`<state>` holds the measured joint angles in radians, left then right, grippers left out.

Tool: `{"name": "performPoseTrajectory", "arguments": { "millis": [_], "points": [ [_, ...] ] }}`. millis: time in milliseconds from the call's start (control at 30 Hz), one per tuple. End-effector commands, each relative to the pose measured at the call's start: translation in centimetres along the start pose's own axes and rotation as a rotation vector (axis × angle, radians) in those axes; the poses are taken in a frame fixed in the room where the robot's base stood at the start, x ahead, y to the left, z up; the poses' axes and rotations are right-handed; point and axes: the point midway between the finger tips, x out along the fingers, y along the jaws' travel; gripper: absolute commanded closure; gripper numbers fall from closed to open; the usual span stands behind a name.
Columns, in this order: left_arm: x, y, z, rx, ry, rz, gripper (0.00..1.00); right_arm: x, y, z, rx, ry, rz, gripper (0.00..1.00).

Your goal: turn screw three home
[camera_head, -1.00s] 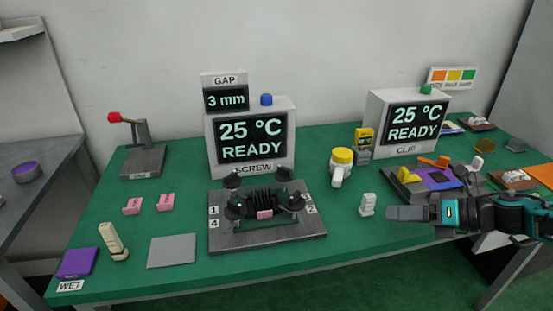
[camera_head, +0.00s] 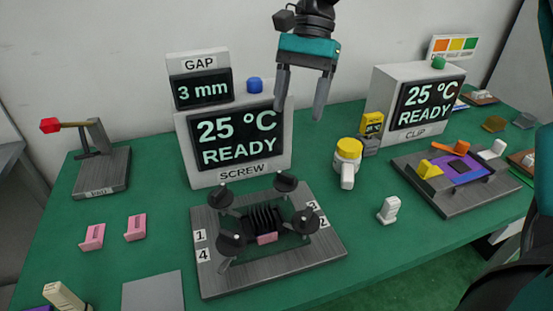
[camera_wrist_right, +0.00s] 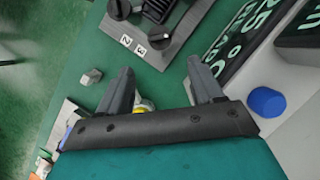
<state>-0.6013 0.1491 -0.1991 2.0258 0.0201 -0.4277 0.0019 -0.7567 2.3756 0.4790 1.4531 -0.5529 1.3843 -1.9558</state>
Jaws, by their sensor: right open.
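The screw fixture is a grey metal plate (camera_head: 215,280) with a black ribbed block (camera_head: 262,217) amid black knobs. Labels 1 and 4 are at its left, labels 3 (camera_head: 312,207) and 2 at its right. The back right knob (camera_head: 286,182), by its place near label 3, looks like screw three. A pink piece (camera_head: 267,238) sits at the block's front. My right gripper (camera_head: 300,110) is open and empty, fingers down, above the table behind the fixture and right of the SCREW display. In the right wrist view, nothing is between its fingers (camera_wrist_right: 160,68). My left gripper is out of view.
The SCREW display (camera_head: 238,140) reads 25 °C READY; the GAP display (camera_head: 203,89) reads 3 mm. A yellow-capped white bottle (camera_head: 348,160) and a small white piece (camera_head: 388,209) stand right of the fixture. The CLIP fixture (camera_head: 460,200) is farther right.

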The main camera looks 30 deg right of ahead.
Motion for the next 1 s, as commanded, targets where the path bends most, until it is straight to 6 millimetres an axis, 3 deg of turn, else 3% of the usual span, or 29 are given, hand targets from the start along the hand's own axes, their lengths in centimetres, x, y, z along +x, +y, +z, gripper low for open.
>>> {"name": "performPoseTrajectory", "arguments": {
  "millis": [600, 800, 1000],
  "points": [
    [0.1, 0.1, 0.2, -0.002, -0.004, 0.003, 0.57, 10.9, 0.1, 0.0, 0.002, -0.002, 0.003, 0.34],
    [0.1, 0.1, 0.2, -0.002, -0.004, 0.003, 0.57, 12.4, 0.0, 0.1, 0.002, -0.001, 0.000, 0.34],
    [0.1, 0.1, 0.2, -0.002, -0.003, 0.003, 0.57, 12.7, 0.0, 0.0, 0.002, -0.001, -0.001, 0.34]
  ]
}}
